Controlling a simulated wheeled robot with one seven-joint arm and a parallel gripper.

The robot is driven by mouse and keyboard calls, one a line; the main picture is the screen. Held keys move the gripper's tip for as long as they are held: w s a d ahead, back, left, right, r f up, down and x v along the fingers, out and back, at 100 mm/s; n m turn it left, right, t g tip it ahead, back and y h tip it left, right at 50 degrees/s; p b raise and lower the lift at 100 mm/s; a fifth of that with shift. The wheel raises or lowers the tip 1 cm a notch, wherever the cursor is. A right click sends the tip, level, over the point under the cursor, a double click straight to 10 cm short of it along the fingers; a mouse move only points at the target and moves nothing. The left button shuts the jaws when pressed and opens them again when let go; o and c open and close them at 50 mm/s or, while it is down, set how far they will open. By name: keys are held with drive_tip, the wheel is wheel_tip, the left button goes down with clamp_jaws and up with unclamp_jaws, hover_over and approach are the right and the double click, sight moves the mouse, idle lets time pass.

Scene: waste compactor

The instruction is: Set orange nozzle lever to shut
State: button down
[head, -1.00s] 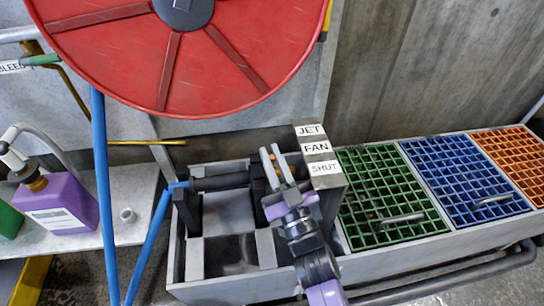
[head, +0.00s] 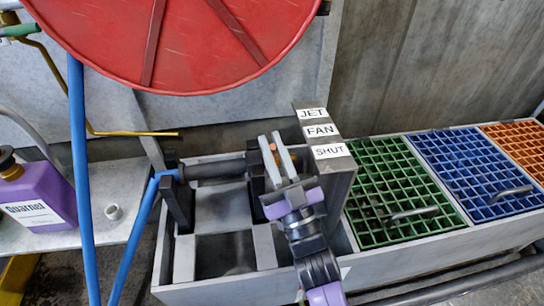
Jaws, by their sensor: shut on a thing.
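The hose nozzle (head: 215,169) lies dark and level across black upright brackets in a grey trough, with a blue hose at its left end. A small orange piece of the nozzle lever (head: 273,147) shows between my gripper's fingers; the rest of the lever is hidden. My gripper (head: 277,146) is shut on the lever, reaching in from the lower right. A grey label block to its right reads JET (head: 312,113), FAN (head: 321,131) and SHUT (head: 328,152) from back to front. The fingers are left of these labels; which one the lever lines up with I cannot tell.
A large red reel (head: 185,40) hangs above the trough. Green (head: 385,185), blue (head: 470,170) and orange (head: 520,145) grates lie to the right. A purple bottle (head: 38,200) stands on the left shelf. A dark rail (head: 450,280) runs along the front.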

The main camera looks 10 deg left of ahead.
drive_tip(key=shift+s+f+y+b, duration=0.2)
drive_tip(key=shift+f+y+b, duration=0.2)
drive_tip(key=shift+b, duration=0.55)
drive_tip(key=shift+s+r+n+t+y+b, duration=0.15)
drive_tip(key=shift+n+t+y+b, duration=0.15)
drive_tip(key=shift+b, duration=0.15)
drive_tip(key=c, duration=1.4)
unclamp_jaws()
drive_tip(key=shift+d+r, duration=0.1)
drive_tip(key=shift+c, duration=0.2)
drive_tip(key=p+v, duration=0.2)
drive_tip(key=v, duration=0.6)
drive_tip(key=shift+c, duration=0.4)
